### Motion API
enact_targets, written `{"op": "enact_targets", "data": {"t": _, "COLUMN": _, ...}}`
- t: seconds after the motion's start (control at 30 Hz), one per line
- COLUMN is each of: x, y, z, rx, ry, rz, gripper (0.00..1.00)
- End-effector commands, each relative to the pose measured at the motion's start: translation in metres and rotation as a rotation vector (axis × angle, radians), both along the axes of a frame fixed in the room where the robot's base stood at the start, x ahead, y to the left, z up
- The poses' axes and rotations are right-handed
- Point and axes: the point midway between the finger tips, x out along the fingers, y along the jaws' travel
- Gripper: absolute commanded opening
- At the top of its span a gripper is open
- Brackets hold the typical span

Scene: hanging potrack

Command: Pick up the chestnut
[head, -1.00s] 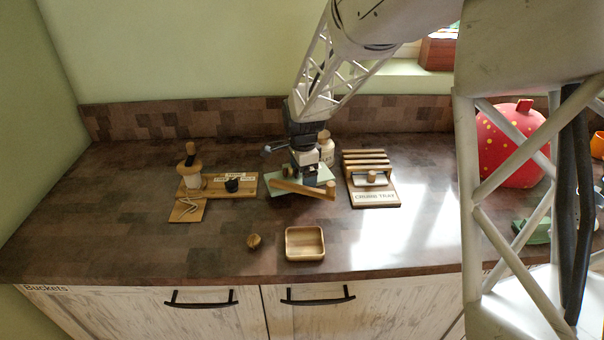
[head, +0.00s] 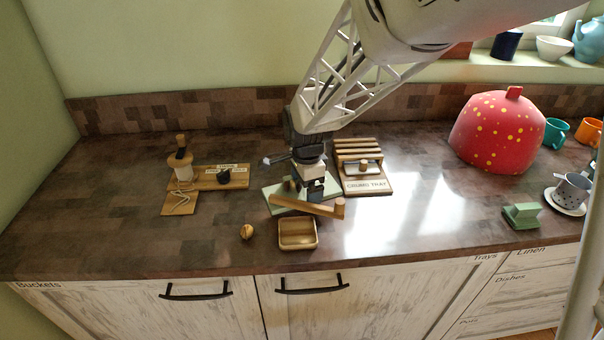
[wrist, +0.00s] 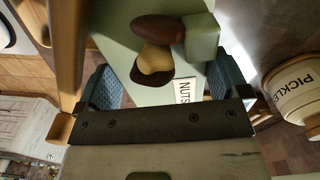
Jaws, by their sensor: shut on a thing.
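In the wrist view a dark brown nut with a pale tan patch, which looks like the chestnut (wrist: 153,64), is between the two finger pads of my gripper (wrist: 160,88). My gripper is shut on it, though the contact with the pads is hard to see. A smooth brown oval nut (wrist: 158,28) lies just beyond it, beside a green block (wrist: 201,38). Both are over a pale green board (wrist: 115,30) labelled NUTS. In the head view my gripper (head: 310,193) is low over the green board (head: 272,207), and the chestnut is hidden there.
A wooden bar (head: 310,206) runs close in front of my gripper. A walnut-like nut (head: 247,231) and a square wooden dish (head: 298,234) lie near the counter's front. The crumb tray (head: 366,186) is right of my gripper.

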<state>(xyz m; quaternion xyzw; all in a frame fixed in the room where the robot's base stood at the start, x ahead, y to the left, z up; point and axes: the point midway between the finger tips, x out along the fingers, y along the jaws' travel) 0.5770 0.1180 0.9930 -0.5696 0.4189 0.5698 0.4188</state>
Motion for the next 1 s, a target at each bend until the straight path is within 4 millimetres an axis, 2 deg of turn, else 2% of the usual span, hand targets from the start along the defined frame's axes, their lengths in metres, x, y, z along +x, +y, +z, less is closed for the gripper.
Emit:
{"op": "enact_targets", "data": {"t": 0.4, "x": -0.027, "y": -0.005, "z": 0.005, "rx": 0.001, "ry": -0.004, "rz": 0.000, "gripper": 0.20}}
{"op": "enact_targets", "data": {"t": 1.0, "x": -0.032, "y": -0.007, "z": 0.005, "rx": 0.001, "ry": -0.004, "rz": 0.000, "gripper": 0.20}}
